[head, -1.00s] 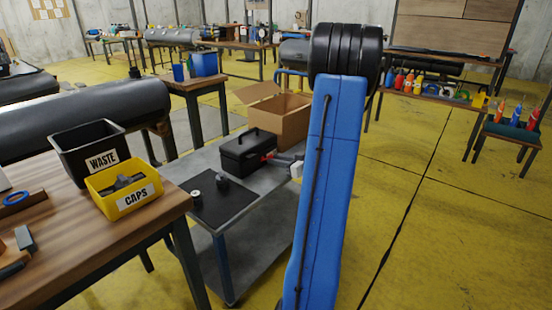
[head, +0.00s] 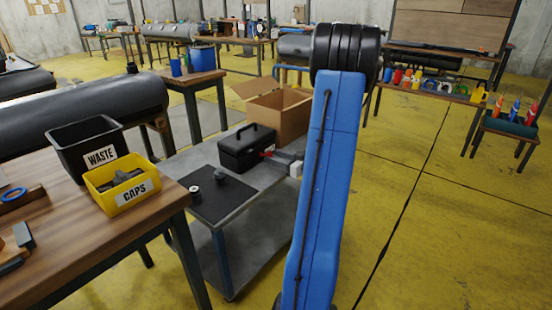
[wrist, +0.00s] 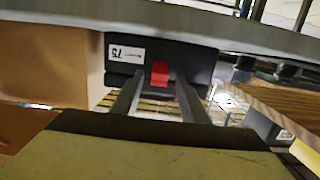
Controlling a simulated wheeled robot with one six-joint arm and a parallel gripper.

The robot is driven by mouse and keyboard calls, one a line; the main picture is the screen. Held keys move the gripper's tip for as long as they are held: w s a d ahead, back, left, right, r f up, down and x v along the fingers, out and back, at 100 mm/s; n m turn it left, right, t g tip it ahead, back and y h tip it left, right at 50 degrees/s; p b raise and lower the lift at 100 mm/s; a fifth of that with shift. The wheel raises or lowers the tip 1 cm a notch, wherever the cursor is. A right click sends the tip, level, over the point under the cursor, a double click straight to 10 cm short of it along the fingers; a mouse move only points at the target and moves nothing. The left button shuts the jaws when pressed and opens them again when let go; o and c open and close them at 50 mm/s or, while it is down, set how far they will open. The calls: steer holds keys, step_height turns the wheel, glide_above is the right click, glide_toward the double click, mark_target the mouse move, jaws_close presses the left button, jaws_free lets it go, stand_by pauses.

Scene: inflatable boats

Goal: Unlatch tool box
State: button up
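The black tool box (head: 240,155) with a top handle sits shut on the grey cart. Its red latch (wrist: 160,73) is on the side facing my gripper, next to a white label, in the wrist view. My gripper (wrist: 159,84) is open, with one finger to each side of the latch in that view. I cannot tell whether the fingertips touch the box. In the head view my gripper (head: 277,157) is small, at the right side of the box, and my blue arm hides part of the cart.
An open cardboard box (head: 278,112) stands on the cart (head: 222,208) behind the tool box. A dark mat (head: 213,207) with small parts lies in front. The wooden bench at left holds a black waste bin (head: 73,161) and a yellow caps bin (head: 103,199).

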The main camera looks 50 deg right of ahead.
steer(key=s+d+r, duration=0.1)
steer(key=s+r, duration=0.1)
steer(key=s, duration=1.5)
steer(key=shift+d, duration=0.2)
steer(key=shift+s, duration=0.1)
steer(key=w+a+r+n+g+y, duration=0.1)
steer(key=w+a+g+y, duration=0.15)
steer(key=a, duration=0.75)
steer(key=w+a+r+g+y, duration=0.15)
steer(key=a+g, duration=0.25)
steer(key=a, duration=0.5)
steer(key=w+a+n+g+y, duration=0.1)
steer(key=w+a+g+y, duration=0.15)
steer(key=a, duration=0.75)
steer(key=s+a+r+m+g+h, duration=0.1)
steer(key=s+a+r+h, duration=0.1)
steer(key=s+a+h, duration=0.2)
steer(key=s+a+r+m+g+h, duration=0.1)
steer(key=s+a+r+h, duration=0.2)
steer(key=s+a, duration=0.6)
steer(key=shift+s+a+m+g+h, duration=0.15)
steer(key=shift+a+m+g+h, duration=0.25)
steer(key=shift+a, duration=0.1)
